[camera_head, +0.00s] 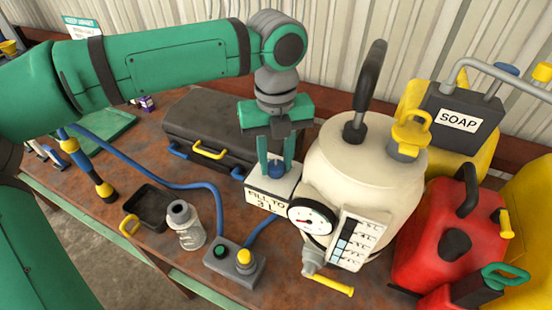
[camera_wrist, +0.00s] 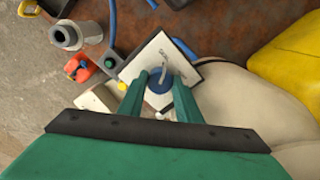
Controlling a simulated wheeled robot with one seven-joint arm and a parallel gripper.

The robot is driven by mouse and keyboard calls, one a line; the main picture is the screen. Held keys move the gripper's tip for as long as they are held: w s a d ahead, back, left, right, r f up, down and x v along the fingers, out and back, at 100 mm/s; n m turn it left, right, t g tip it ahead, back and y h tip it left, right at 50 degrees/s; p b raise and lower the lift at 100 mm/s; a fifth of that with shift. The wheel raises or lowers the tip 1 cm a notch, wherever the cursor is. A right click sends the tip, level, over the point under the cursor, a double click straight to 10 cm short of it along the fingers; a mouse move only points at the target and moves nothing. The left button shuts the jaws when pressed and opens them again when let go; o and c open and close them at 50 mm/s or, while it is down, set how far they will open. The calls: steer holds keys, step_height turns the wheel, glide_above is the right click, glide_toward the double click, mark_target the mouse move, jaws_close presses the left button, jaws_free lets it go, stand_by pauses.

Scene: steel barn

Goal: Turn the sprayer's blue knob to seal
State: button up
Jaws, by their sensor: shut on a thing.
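The sprayer (camera_head: 335,165) is a cream tank with a black pump handle (camera_head: 371,75), a round dial gauge (camera_head: 313,217) and a level strip on its front.
A black case (camera_head: 215,125) lies behind to the left. A clear bottle (camera_head: 186,228), a black tray (camera_head: 152,207) and a button box (camera_head: 236,262) stand in front left. The soap canister (camera_head: 458,118) and a red can (camera_head: 440,235) crowd the right.

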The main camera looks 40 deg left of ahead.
mark_target(276, 165)
steer(key=shift+n, duration=0.7)
steer(key=o, duration=1.1)
steer(key=shift+c, duration=0.2)
steer(key=shift+s+r, duration=0.1)
steer(key=shift+r, duration=3.7)
